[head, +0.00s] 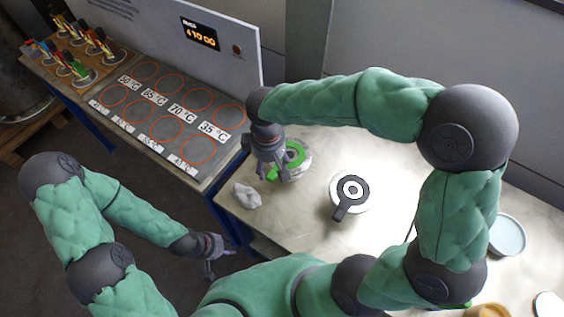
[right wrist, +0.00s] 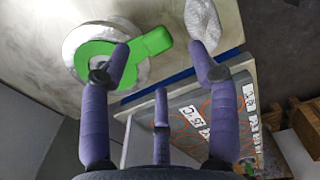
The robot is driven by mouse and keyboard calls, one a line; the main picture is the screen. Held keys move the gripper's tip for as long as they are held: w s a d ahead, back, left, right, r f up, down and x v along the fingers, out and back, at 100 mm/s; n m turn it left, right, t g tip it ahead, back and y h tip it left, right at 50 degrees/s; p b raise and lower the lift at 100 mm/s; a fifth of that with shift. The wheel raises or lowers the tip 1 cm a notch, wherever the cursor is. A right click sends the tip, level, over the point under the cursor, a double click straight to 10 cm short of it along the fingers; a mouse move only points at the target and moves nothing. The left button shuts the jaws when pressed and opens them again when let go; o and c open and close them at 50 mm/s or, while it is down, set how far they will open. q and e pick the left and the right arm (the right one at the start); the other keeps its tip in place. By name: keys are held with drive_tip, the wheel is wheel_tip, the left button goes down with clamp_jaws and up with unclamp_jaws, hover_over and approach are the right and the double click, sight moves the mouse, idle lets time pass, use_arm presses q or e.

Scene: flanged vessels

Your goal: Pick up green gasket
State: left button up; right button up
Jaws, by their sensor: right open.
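The green gasket (head: 295,154) lies on a pale round flanged vessel (head: 303,168) near the left edge of the pale table. In the right wrist view the gasket (right wrist: 95,51) is a flat ring with a tab pointing right. My right gripper (head: 274,176) is over the gasket's tab side and partly hides it in the head view. In the right wrist view its fingers (right wrist: 160,72) are spread apart with nothing between them; the left fingertip overlaps the ring near the tab. My left gripper (head: 209,262) hangs low left of the table, away from the gasket; its fingers are too small to judge.
A crumpled white cloth (head: 247,195) lies beside the vessel, at the table edge. Right of it stands another vessel with a dark grey gasket (head: 345,201). A pale blue dish (head: 507,236) is farther right. A panel with labelled orange circles (head: 168,127) adjoins on the left.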

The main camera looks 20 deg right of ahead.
sight(271, 175)
drive_tip(key=shift+d+f+b, duration=0.15)
drive_tip(key=shift+f+b, duration=0.65)
drive_tip(key=shift+f, duration=1.85)
drive_tip(key=shift+r, duration=0.1)
clamp_jaws()
